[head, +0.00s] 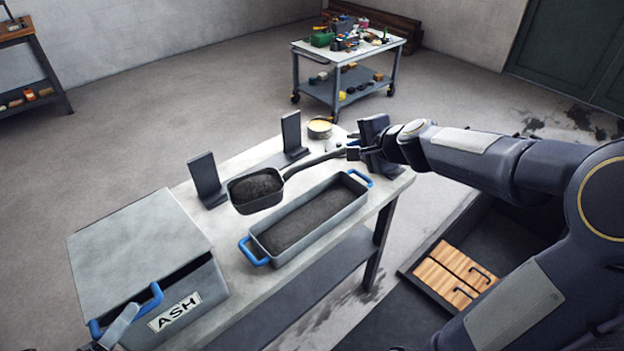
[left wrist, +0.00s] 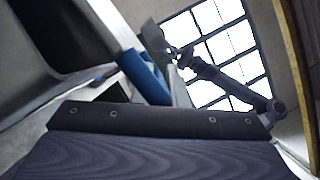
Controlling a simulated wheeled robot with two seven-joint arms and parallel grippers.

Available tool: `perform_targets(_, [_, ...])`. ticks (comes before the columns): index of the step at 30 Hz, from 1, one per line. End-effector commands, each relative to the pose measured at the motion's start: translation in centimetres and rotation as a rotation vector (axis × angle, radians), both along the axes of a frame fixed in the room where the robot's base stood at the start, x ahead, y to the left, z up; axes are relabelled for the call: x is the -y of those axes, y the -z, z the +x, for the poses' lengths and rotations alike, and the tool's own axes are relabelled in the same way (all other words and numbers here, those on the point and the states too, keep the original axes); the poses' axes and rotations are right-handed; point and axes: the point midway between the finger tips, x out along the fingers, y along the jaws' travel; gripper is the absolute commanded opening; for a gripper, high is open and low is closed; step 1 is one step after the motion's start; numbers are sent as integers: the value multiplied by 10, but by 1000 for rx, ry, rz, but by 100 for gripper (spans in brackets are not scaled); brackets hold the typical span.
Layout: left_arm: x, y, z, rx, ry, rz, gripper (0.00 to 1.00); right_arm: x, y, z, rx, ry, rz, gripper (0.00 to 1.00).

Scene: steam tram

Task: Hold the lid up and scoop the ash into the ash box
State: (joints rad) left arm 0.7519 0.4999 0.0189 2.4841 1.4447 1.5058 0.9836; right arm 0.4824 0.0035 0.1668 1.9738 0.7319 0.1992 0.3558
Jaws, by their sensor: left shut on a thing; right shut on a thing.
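The grey ash box (head: 203,298), labelled ASH, stands at the table's near left. Its flat lid (head: 135,242) is slightly raised along the front, with a dark gap under it. My left gripper (head: 118,326), mostly out of the head view, is shut on the lid's blue handle (head: 152,298); a blue handle also shows in the left wrist view (left wrist: 147,76). My right gripper (head: 356,149) is shut on the handle of the dark scoop (head: 282,199). Dark ash (head: 254,186) lies in the scoop, which is level beside and above the long grey tray (head: 335,217). Ash (head: 305,218) also covers the tray's bottom.
Two dark upright brackets (head: 206,178) (head: 291,132) stand along the table's back edge. A round tin (head: 320,127) stands at the far end. A cart (head: 345,62) with clutter stands behind. Table surface (head: 212,222) is bare between box and tray.

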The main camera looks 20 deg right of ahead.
Motion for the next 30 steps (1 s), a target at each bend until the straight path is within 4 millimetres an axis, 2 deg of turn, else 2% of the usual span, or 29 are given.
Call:
perform_targets(4, [-3, -39, 8, 9, -2, 12, 0, 0, -2, 0, 3, 2, 4, 0])
perform_targets(8, [-6, -74, 19, -81, 0, -14, 0, 0, -2, 0, 3, 2, 4, 0])
perform_targets(18, [-22, -158, 68, -358, -2, -113, 0, 0, -1, 0, 2, 2, 3, 0])
perform_targets(24, [-34, -196, 105, -367, 1, -117, 0, 0, -2, 0, 3, 2, 4, 0])
perform_targets(30, [-45, -220, 140, -373, 1, -120, 0, 0, -2, 0, 3, 2, 4, 0])
